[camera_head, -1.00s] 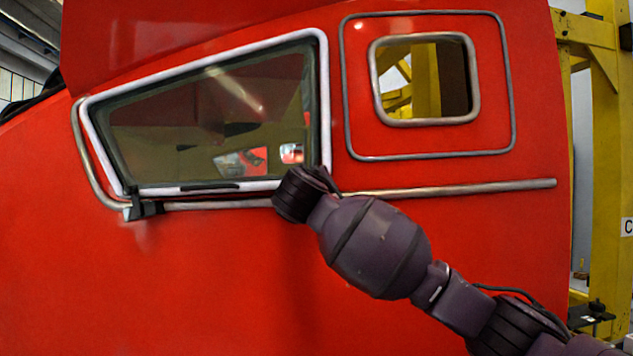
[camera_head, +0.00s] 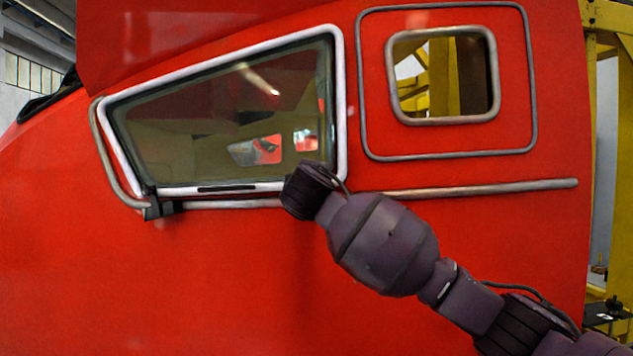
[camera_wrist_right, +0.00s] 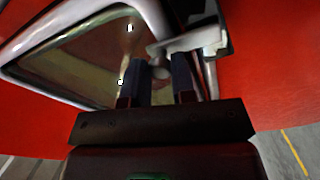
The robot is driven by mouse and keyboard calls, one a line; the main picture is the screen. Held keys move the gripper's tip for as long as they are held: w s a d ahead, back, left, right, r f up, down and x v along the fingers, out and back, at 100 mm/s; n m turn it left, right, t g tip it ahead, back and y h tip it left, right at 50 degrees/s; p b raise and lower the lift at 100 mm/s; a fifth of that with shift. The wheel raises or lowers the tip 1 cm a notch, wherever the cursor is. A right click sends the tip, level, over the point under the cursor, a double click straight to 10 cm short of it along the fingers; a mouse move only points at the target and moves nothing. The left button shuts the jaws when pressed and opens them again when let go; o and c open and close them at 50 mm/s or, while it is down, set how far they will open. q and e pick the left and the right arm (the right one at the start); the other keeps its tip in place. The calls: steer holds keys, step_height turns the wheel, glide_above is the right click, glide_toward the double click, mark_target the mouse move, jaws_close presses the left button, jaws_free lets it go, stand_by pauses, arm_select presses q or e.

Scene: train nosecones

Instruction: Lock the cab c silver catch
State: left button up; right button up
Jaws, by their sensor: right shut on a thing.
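The silver catch (camera_wrist_right: 196,40) shows in the right wrist view as a pale metal lever beside the window frame, with a dark bracket around its right end. My right gripper (camera_wrist_right: 161,72) has its two fingers on either side of a small rounded metal end of the catch and is shut on it. In the head view my right arm reaches in from the lower right to the window's lower right corner. Its fingers and the catch cannot be made out there. My left gripper is in neither current view.
The red cab wall (camera_head: 250,290) fills most of the head view. It carries a silver-framed window (camera_head: 341,110), a smaller square opening (camera_head: 391,80) and a long rail (camera_head: 480,188). A black bracket (camera_head: 160,208) sits below the window's lower left corner. Yellow framework (camera_head: 610,14) stands at right.

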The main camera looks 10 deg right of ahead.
arm_select(q)
steer(key=shift+r, duration=0.1)
arm_select(e)
steer(key=shift+a+n, duration=0.3)
steer(key=shift+n, duration=0.4)
steer(key=shift+y, duration=0.3)
steer(key=o, duration=0.9)
steer(key=shift+a, duration=0.1)
arm_select(q)
steer(key=w+f+b, duration=0.1)
steer(key=b, duration=0.2)
steer(key=shift+f, duration=0.2)
arm_select(e)
steer(key=s, duration=0.3)
steer(key=s+a, duration=0.1)
steer(key=s, duration=0.6)
steer(key=shift+s+a, duration=0.3)
steer(key=shift+a, duration=0.05)
